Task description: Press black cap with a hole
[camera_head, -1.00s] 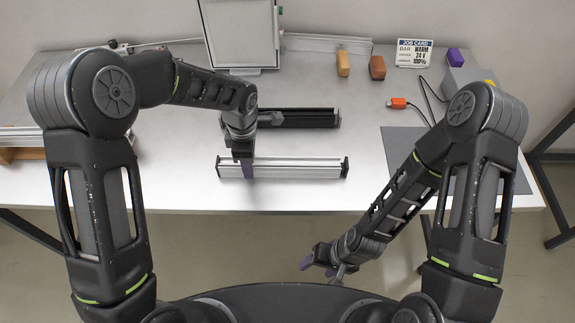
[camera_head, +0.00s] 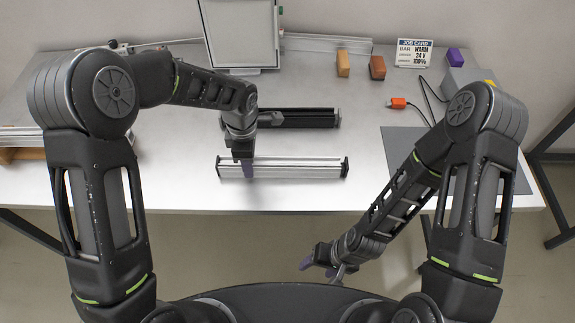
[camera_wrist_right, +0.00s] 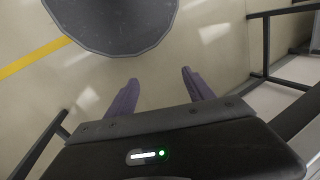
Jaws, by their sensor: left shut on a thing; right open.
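A silver bar (camera_head: 300,168) lies across the table near its front, with a black end cap (camera_head: 345,167) on its right end and another black end cap (camera_head: 219,167) at its left. Holes in the caps are too small to make out. My left gripper (camera_head: 247,168) points down with its purple fingers shut on the silver bar near the left end; the exact contact is partly hidden. My right gripper (camera_head: 318,260) is low in front of the table, away from the bar. In the right wrist view its purple fingers (camera_wrist_right: 160,88) are apart and empty.
A black bar (camera_head: 310,118) lies behind the silver one. A framed panel (camera_head: 240,35), an orange block (camera_head: 343,63), a brown block (camera_head: 377,67), a job card (camera_head: 414,53) and an orange connector (camera_head: 397,103) stand or lie farther back. A grey mat (camera_head: 405,145) is right; table between is clear.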

